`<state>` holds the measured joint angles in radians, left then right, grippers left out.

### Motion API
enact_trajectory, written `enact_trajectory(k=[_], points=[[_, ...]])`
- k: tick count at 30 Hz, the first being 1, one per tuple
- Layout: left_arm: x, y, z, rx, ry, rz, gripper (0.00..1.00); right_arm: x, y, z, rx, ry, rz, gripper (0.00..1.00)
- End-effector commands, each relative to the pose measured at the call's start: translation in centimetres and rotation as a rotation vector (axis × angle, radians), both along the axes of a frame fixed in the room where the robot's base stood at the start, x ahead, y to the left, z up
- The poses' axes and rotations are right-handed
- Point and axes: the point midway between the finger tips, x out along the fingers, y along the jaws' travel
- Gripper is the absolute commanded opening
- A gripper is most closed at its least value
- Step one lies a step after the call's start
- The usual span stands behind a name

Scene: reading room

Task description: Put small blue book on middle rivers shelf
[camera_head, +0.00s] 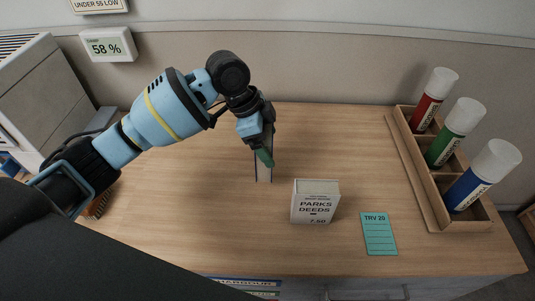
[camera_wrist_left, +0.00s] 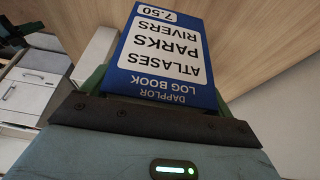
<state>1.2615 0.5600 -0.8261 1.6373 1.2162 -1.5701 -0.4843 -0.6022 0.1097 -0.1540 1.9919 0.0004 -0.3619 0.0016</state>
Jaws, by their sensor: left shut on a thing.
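My left gripper (camera_head: 262,152) is above the middle of the wooden desk. It is shut on a thin upright book seen almost edge-on in the head view (camera_head: 263,172). No shelf marked rivers shows.
A white PARKS DEEDS block (camera_head: 315,203) stands right of the book on the desk (camera_head: 200,215). A teal TRV 20 card (camera_head: 378,233) lies farther right. A wooden rack (camera_head: 409,163) holds red, green and blue cylinders. Drawers (camera_wrist_left: 22,97) show in the wrist view.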

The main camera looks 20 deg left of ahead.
Motion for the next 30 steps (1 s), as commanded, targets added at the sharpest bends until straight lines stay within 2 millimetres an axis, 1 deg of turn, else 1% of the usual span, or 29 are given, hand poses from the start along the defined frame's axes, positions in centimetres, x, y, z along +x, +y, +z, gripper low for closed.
enact_trajectory(k=[2,4,12,14,20,25,26,27,29,30], points=[[0.0,0.0,-0.1,0.0,-0.002,0.001,0.56,0.0,0.0,0.0,0.0,0.001,0.0,0.0],[0.0,0.0,-0.7,-0.001,-0.001,0.001,0.56,-0.1,0.0,-0.1,0.0,0.002,0.0,0.0],[0.0,0.0,-4.6,0.0,0.001,0.002,0.56,-0.4,0.0,-0.5,0.0,0.01,0.0,0.0],[0.0,0.0,-4.9,0.0,-0.001,0.001,0.56,-0.4,0.0,-0.5,0.0,0.01,0.0,0.0],[0.0,0.0,-4.8,0.0,-0.003,0.0,0.56,-0.3,0.0,-0.3,0.0,0.007,0.0,0.0],[0.0,0.0,-5.1,0.0,-0.003,0.0,0.56,-0.1,0.0,-0.2,0.0,0.003,0.001,0.0],[0.0,0.0,-5.2,0.0,-0.002,0.0,0.88,-0.1,0.0,-0.2,0.0,0.003,0.001,0.0],[0.0,0.0,-5.2,0.0,-0.003,0.0,0.93,-0.1,0.0,-0.2,0.0,0.003,0.001,0.0],[0.0,0.0,-5.2,0.0,-0.002,0.0,1.0,-0.1,0.0,-0.2,0.0,0.003,0.001,0.0],[0.0,0.0,-5.2,0.001,-0.002,0.0,1.0,-0.2,0.0,-0.2,0.0,0.003,0.001,0.0]])
